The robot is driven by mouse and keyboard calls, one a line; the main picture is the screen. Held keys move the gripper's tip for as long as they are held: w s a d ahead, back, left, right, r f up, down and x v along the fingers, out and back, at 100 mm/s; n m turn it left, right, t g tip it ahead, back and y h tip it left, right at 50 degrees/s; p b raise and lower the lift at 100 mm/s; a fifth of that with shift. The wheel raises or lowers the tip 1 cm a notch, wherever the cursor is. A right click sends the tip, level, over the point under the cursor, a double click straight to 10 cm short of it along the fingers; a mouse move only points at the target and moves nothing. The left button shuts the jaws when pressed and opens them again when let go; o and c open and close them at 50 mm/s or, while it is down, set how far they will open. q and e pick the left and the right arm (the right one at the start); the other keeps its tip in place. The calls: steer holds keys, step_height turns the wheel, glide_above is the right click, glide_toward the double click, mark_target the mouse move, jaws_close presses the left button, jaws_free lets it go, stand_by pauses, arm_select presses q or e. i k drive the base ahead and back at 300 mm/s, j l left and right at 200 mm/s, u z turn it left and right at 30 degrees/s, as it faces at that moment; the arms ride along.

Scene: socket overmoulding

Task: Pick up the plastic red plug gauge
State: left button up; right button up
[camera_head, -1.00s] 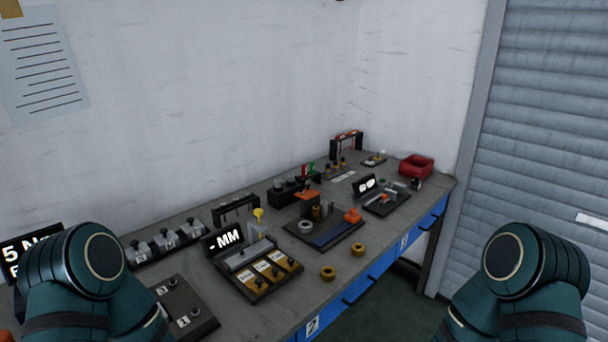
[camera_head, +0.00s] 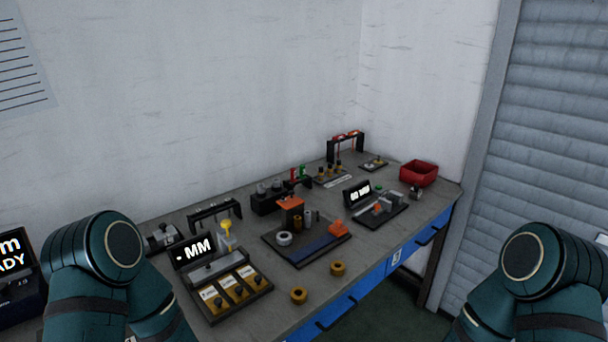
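No plug gauge can be singled out for certain at this size. Small red and green upright pieces (camera_head: 297,173) stand by a black block with grey cylinders in the middle of the bench. A black rack (camera_head: 346,146) at the back carries small red-orange pieces on top. Only upper links of my two arms show, at the lower left and lower right. Both of my grippers are out of the picture, so whether they hold anything is hidden.
The grey workbench (camera_head: 320,278) runs along the wall to the corner. A red bin (camera_head: 419,173) sits at its far end. A dark tray (camera_head: 272,244) with cylinders and orange blocks and an "MM" display (camera_head: 197,249) stand nearer. Two brass rings (camera_head: 299,296) lie near the front edge.

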mark_target(293, 170)
steer(key=i+l, duration=0.2)
steer(key=l, duration=0.15)
steer(key=i+l, duration=0.2)
steer(key=l, duration=0.2)
steer(key=i+l, duration=0.2)
steer(key=l, duration=0.15)
steer(key=i+l, duration=0.2)
steer(key=l, duration=0.15)
steer(key=i+l+u, duration=0.1)
steer(key=l, duration=0.3)
steer(key=i, duration=0.1)
